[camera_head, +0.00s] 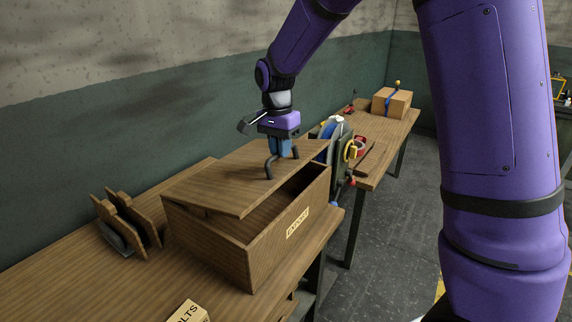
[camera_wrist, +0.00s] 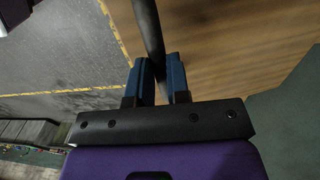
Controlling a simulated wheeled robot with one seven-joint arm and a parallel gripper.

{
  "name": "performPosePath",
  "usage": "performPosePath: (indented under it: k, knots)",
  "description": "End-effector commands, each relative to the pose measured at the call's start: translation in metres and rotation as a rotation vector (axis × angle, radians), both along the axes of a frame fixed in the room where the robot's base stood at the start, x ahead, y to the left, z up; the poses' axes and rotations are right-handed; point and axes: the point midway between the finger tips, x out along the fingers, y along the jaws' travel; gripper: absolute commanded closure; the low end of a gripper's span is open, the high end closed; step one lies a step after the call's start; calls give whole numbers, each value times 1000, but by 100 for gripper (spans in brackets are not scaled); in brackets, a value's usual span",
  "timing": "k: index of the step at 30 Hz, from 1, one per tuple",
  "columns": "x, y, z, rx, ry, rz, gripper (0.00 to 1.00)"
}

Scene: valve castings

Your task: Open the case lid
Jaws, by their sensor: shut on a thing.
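The case (camera_head: 225,245) is a brown wooden box with an EXPORT label on its right-hand side, standing on a wooden bench. Its lid (camera_head: 225,180) sits tilted and partly off the rim, with a dark gap along the right-hand side and a smaller one at the near left. A dark bar handle (camera_head: 269,170) stands on the lid. My gripper (camera_head: 284,150) is over the lid's far part, shut on this handle. In the wrist view, the dark bar (camera_wrist: 148,30) runs between the two blue fingers of my gripper (camera_wrist: 158,75). The inside of the case is mostly hidden in shadow.
A rack of wooden pieces (camera_head: 128,222) stands left of the case. A box marked with letters ending in LTS (camera_head: 188,312) is at the near edge. Behind stand coloured round items (camera_head: 350,150) and a strapped carton (camera_head: 392,102) on another bench. The floor at right is open.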

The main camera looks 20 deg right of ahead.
Motion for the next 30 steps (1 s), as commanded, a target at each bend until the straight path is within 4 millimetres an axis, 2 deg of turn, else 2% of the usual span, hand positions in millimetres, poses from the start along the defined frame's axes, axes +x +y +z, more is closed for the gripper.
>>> performPosePath:
  k: [6, 15, 21, 30]
  knots:
    - [20, 14, 38, -74, 98, 0, 100]
    - [44, 32, 73, -71, 94, 1, 100]
    - [54, 39, 83, -71, 94, 1, 100]
    - [57, 42, 85, -69, 94, 3, 100]
